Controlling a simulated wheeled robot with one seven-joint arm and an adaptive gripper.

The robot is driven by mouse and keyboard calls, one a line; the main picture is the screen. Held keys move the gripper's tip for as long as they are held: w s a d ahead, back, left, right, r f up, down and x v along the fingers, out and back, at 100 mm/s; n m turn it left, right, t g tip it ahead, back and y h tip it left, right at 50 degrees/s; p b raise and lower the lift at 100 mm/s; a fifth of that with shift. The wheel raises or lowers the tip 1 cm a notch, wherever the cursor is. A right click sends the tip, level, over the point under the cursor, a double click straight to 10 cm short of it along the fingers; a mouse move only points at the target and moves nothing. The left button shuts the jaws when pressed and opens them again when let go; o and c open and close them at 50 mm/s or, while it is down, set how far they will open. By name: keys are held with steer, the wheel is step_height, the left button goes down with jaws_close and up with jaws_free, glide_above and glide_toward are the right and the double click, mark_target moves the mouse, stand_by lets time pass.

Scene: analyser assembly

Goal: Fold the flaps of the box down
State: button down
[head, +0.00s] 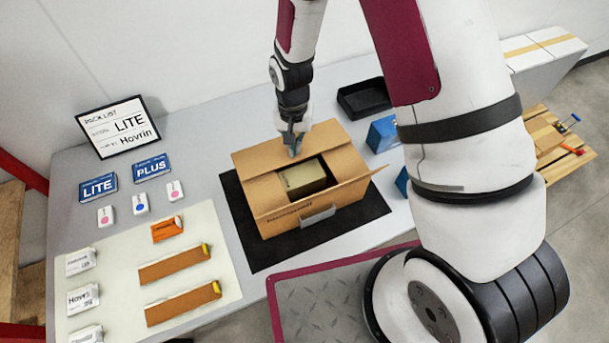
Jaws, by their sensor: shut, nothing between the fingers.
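A brown cardboard box (290,221) stands on a black mat (258,254) in the middle of the table. Its left flap (264,195) and far flap (268,156) look folded inward over the top. The near flap (340,193) sticks outward toward the front. A box-shaped olive item (304,178) shows inside through the opening. My gripper (294,153) is shut and empty, pointing down at the far flap; I cannot tell whether it touches.
A black tray (364,98) and blue boxes (382,133) stand right of the box. A pack-list sign (118,125), LITE (98,187) and PLUS (151,167) boxes are at the left. A pale mat (122,262) holds several small packs.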

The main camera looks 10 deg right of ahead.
steer(key=shift+f, duration=0.5)
stand_by(0.7)
steer(key=shift+r, duration=0.1)
steer(key=shift+r, duration=3.65)
steer(key=s+d+r+m+g, duration=0.1)
steer(key=s+d+r+m, duration=0.1)
steer(key=s+m, duration=1.05)
steer(key=s+d+r+m+g, duration=0.15)
steer(key=s+m, duration=0.55)
steer(key=m, duration=1)
steer(key=w+x, duration=0.1)
steer(key=x, duration=0.6)
steer(key=shift+w+d, duration=0.15)
steer(key=shift+w, duration=0.3)
steer(key=shift+f+m, duration=0.15)
steer(key=shift+m, duration=0.1)
